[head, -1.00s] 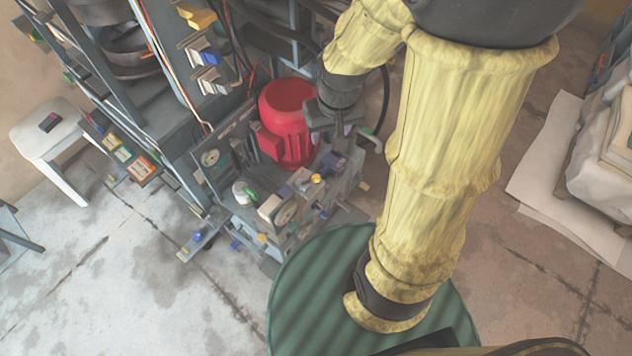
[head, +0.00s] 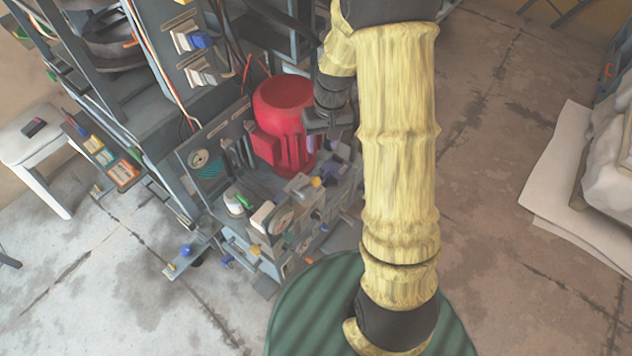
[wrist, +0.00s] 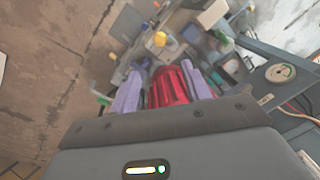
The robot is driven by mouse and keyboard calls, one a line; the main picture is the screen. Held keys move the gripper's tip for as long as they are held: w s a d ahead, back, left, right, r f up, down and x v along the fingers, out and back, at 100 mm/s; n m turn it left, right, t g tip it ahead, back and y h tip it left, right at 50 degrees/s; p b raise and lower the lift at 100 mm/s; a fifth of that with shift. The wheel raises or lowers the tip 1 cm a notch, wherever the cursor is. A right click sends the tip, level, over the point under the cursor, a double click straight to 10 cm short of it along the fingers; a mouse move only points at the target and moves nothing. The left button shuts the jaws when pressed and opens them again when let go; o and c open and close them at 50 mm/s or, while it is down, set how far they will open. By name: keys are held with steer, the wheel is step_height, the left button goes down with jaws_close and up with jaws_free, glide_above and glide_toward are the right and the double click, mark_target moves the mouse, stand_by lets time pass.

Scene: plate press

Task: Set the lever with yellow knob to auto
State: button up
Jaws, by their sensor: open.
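The yellow knob (head: 317,181) shows on the press's hydraulic unit, in front of the red motor. It also shows in the wrist view (wrist: 160,39), beyond my fingertips. Its lever and any auto marking are too small to make out. My gripper (head: 324,144) is beside the red motor, behind and above the yellow knob and apart from it. In the wrist view my gripper (wrist: 165,72) has its two lilac fingers spread, with nothing held. The red motor shows between them.
The red motor (head: 285,125) stands close to my gripper. A pressure gauge (wrist: 281,72) and several coloured valves crowd the unit. A green ribbed drum (head: 310,310) stands in front. A white stool (head: 45,140) is at left. A pallet with sheets (head: 570,200) is at right.

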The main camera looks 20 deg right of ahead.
mark_target(316, 178)
steer(key=f, duration=0.5)
steer(key=a+f+b, duration=0.1)
steer(key=f, duration=0.5)
steer(key=a+f+b, duration=0.1)
steer(key=f, duration=0.5)
steer(key=shift+f, duration=0.15)
steer(key=shift+c, duration=0.2)
jaws_close()
